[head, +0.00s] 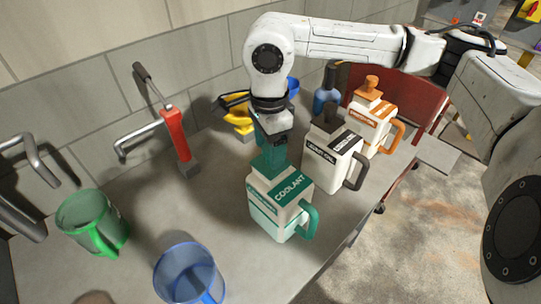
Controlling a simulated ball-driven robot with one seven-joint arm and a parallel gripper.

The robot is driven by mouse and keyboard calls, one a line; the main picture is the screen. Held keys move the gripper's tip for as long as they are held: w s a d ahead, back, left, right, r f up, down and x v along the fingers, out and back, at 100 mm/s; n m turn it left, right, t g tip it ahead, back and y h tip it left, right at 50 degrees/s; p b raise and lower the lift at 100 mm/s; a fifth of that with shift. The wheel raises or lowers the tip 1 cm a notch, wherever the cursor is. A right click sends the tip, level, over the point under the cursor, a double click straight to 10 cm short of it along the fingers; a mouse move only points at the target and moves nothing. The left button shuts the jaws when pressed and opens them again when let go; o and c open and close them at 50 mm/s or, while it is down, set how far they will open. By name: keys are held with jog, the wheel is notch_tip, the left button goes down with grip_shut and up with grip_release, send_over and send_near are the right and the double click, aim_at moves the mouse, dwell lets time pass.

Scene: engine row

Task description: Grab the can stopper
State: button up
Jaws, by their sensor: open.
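A white and teal can labelled COOLANT (278,207) stands upright on the grey bench. Its teal stopper (271,161) sits on top of the can. My gripper (271,140) points down directly over this stopper, with its jaws open. The fingertips are small and overlap the stopper in the picture, so I cannot tell whether they touch it. Behind to the right stand a white and dark GEAR OIL can (328,160) with a dark stopper and a white and orange can (368,125) with an orange stopper.
A green jug (92,222) and a clear blue jug (190,275) stand at the left and front of the bench (130,270). A blue bottle (324,97) and a yellow item (238,118) are behind. The bench's right edge runs close to the cans.

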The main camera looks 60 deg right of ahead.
jog(key=shift+f, duration=0.35)
jog(key=shift+c, duration=0.3)
jog(key=c, duration=1.1)
jog(key=shift+r, duration=0.15)
